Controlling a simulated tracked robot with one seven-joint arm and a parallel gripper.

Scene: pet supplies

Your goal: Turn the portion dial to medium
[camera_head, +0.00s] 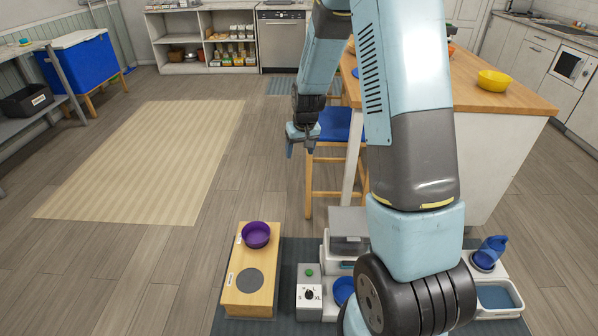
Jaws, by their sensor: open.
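The portion dial (309,294) is a small dark knob on the front of a light grey control box (309,308), low in the middle of the picture. Small letters surround it, with "XL" at its lower right. The letters and the knob's pointer are too small to read its setting with certainty. A green button (309,272) sits above the dial. My gripper (301,150) is open and empty, pointing down, well above the floor and apart from the dial. It appears in front of the blue-seated stool.
A wooden stand (261,295) with a purple bowl (256,235) is left of the box. A grey-lidded feeder (348,228) and a blue bowl (344,289) are right of it, partly behind my arm. A blue-seated stool (345,126) stands behind. Floor at left is clear.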

